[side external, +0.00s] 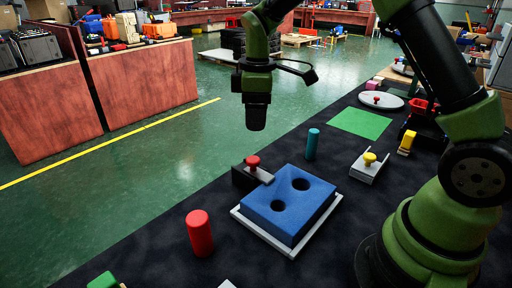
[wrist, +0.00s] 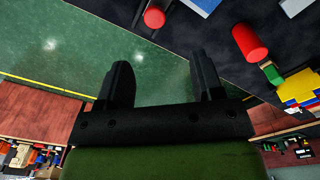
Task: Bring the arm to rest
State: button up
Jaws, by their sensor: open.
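My gripper (side external: 256,120) hangs pointing down in the upper middle of the side external view, raised above the level of the dark table and near its far-left edge. Seen side-on there, its fingers overlap. In the wrist view my gripper (wrist: 163,76) shows two black fingers spread apart, with nothing between them. It touches nothing that I can see.
Below stand a blue block with two holes (side external: 262,208), a red knob (side external: 253,161), a red cylinder (side external: 199,233) and a teal cylinder (side external: 312,144). A yellow-knobbed grey holder (side external: 364,172) and green mat (side external: 360,122) lie right. Open floor (side external: 150,165) lies left.

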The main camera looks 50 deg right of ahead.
jog(key=s+a+r+m+t, duration=0.3)
jog(key=s+r+m, duration=0.2)
jog(key=s+r, duration=0.4)
jog(key=s+a+r+m+t+y, duration=0.1)
jog(key=s+m+t, duration=0.1)
jog(key=s, duration=0.4)
jog(key=s+a+r+m+t, duration=0.1)
jog(key=s+r+m, duration=0.1)
jog(key=s+m, duration=0.3)
jog(key=shift+s+a+r+t+y, duration=0.15)
jog(key=shift+s+t+y, duration=0.25)
jog(key=shift+s, duration=0.35)
